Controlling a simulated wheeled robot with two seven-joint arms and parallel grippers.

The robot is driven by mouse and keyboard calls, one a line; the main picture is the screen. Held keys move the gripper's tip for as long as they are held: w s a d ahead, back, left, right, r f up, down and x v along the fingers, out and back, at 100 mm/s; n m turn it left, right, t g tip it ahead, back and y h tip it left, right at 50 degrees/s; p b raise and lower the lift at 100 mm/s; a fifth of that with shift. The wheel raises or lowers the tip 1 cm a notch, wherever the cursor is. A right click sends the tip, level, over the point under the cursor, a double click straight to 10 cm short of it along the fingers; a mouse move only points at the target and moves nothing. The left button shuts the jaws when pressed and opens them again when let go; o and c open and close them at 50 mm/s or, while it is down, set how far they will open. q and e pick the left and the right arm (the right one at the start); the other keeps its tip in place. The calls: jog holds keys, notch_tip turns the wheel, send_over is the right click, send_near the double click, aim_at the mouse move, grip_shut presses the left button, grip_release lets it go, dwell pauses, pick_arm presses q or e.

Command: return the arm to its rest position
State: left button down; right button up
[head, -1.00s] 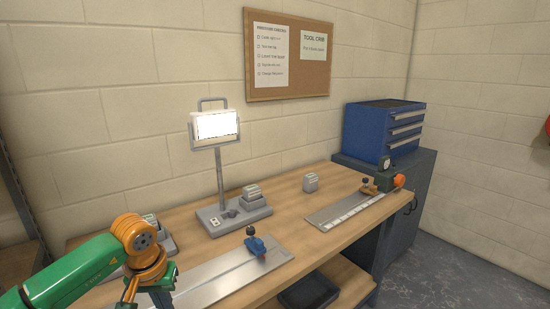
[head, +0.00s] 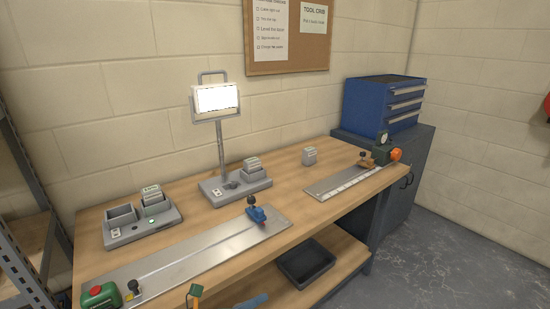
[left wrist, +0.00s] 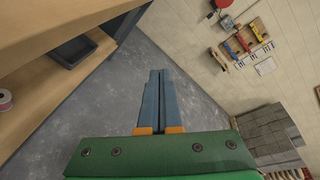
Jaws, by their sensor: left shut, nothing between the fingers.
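Most of the left arm is outside the head view. My right gripper is in neither view.
The wooden bench (head: 290,192) carries a two-bay charger (head: 145,234), a lit lamp (head: 217,98), a loose grey block (head: 309,156) and metal rails. A black tray (head: 306,263) sits on the lower shelf. A blue drawer unit (head: 384,105) stands at the right. Floor is open at the right.

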pick_arm(q)
jog(key=s+a+f+n+y, duration=0.3)
jog(key=s+a+f+n, duration=0.15)
jog(key=f+n, duration=0.3)
jog(key=s+a+f+n+g+y, duration=0.1)
jog(key=s+a+f+n+y, duration=0.3)
jog(key=f+n, duration=0.35)
jog(key=s+a+f+n+y, duration=0.3)
jog(key=s+f+n, duration=0.3)
jog(key=f+n, duration=0.15)
jog(key=s+a+f+n+g, duration=0.1)
jog(key=s+n, duration=0.3)
jog(key=s, duration=0.4)
jog(key=s+a+f+n+g+y, duration=0.1)
jog(key=s+f+n+g, duration=0.2)
jog(key=s, duration=0.6)
jog(key=s+a+f+n+g+y, duration=0.1)
jog(key=s+f+n+g, duration=0.2)
jog(key=s, duration=0.6)
jog(key=shift+f+n+g, duration=0.3)
jog(key=shift+f+n, duration=0.35)
jog(key=shift+n, duration=0.2)
